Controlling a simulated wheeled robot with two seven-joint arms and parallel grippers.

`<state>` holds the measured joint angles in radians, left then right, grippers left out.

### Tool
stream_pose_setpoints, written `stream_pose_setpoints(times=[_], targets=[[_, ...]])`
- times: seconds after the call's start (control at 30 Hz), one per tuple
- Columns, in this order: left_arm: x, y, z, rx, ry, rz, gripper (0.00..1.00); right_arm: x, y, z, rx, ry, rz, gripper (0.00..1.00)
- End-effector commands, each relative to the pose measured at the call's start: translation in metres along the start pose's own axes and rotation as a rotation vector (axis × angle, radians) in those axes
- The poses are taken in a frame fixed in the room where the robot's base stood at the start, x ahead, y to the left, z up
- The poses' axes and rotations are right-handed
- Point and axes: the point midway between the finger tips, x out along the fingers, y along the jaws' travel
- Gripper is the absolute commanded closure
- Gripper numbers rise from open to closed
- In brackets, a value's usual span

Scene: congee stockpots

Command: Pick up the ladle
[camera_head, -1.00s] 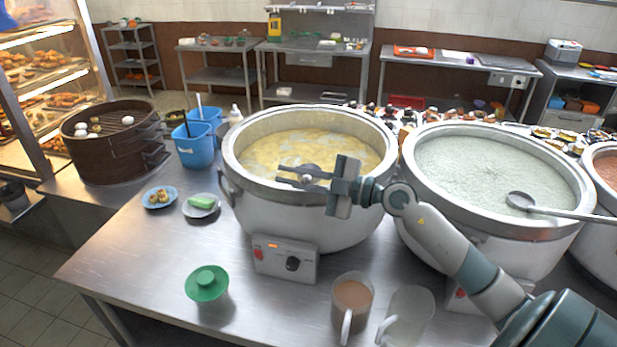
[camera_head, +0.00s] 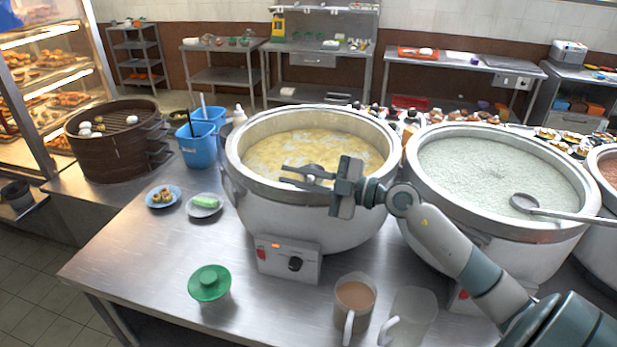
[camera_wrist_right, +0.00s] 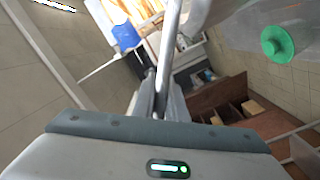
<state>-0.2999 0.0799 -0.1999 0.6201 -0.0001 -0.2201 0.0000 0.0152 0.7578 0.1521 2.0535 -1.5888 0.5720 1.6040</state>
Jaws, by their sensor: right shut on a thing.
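My right gripper (camera_head: 284,174) is over the front part of the left stockpot (camera_head: 270,200), which holds yellowish congee. A small grey rounded piece, which looks like part of a ladle (camera_head: 318,171), shows at its fingers. In the right wrist view a metal rod, the ladle handle (camera_wrist_right: 170,45), runs up from between the fingers of the right gripper (camera_wrist_right: 158,85), which are shut on it. The rest of this ladle is hidden or hard to make out. Another ladle (camera_head: 524,203) lies across the rim of the right stockpot (camera_head: 480,228). My left gripper is out of view.
Two mugs (camera_head: 354,300) and a green-lidded container (camera_head: 209,283) stand at the front of the steel counter (camera_head: 150,250). Small plates (camera_head: 204,206), blue bins (camera_head: 197,150) and a steamer basket (camera_head: 110,150) are at the left. Many small bowls are behind the pots.

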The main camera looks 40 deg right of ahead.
Motion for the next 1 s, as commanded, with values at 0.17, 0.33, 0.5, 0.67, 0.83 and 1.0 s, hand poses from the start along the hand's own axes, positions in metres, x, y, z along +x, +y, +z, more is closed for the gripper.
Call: stream_pose_setpoints(times=[0.17, 0.33, 0.5, 0.67, 0.83, 1.0], targets=[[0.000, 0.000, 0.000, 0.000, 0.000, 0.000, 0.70, 0.000, 0.002, -0.001, -0.001, 0.000, 0.000, 1.00], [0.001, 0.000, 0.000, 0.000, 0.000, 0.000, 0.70, 0.000, 0.011, -0.008, -0.004, 0.001, 0.000, 1.00], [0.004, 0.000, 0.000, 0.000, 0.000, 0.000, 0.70, 0.000, 0.030, -0.023, -0.007, 0.003, 0.002, 1.00], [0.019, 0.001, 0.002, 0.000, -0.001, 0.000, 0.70, -0.021, 0.049, -0.019, -0.005, -0.003, 0.000, 1.00], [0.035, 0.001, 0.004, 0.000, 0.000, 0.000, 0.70, -0.049, 0.076, -0.016, -0.003, -0.003, 0.001, 1.00], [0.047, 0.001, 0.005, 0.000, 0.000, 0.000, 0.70, -0.073, 0.101, -0.014, -0.003, -0.002, 0.000, 1.00]])
